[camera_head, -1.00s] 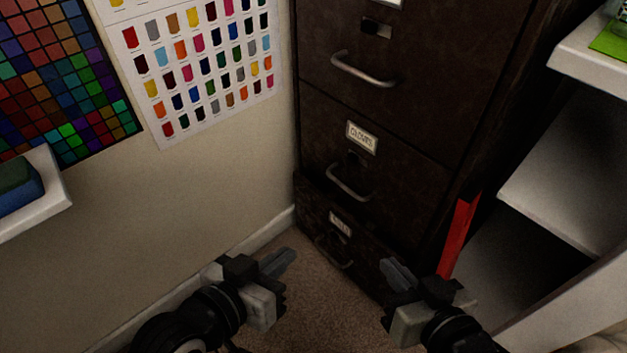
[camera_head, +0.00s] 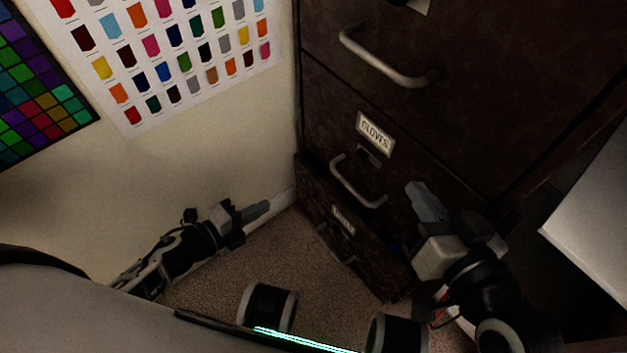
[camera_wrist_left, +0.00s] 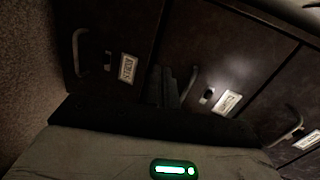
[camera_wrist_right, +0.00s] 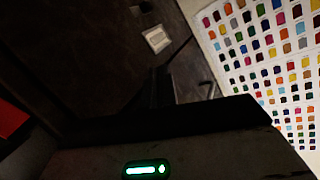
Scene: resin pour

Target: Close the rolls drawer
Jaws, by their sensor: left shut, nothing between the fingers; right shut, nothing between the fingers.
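The rolls drawer (camera_head: 320,205) is the dark bottom drawer of the brown cabinet, low near the carpet. Its front stands a little forward of the gloves drawer (camera_head: 325,125) above, so it looks slightly open. Its small label (camera_head: 343,219) and bar handle (camera_head: 335,246) show. It also shows at left in the left wrist view (camera_wrist_left: 100,30). My left gripper (camera_head: 262,207) is shut and empty, left of the drawer by the wall, apart from it in the head view. My right gripper (camera_head: 424,200) is shut and empty, before the cabinet's right side, hiding part of it; contact is unclear.
The wall with a colour chart (camera_head: 180,60) runs along the left. A white shelf unit (camera_head: 590,210) stands at right. Carpet (camera_head: 230,275) is open in front of the drawer. A red thing (camera_wrist_right: 12,118) shows at the left edge of the right wrist view.

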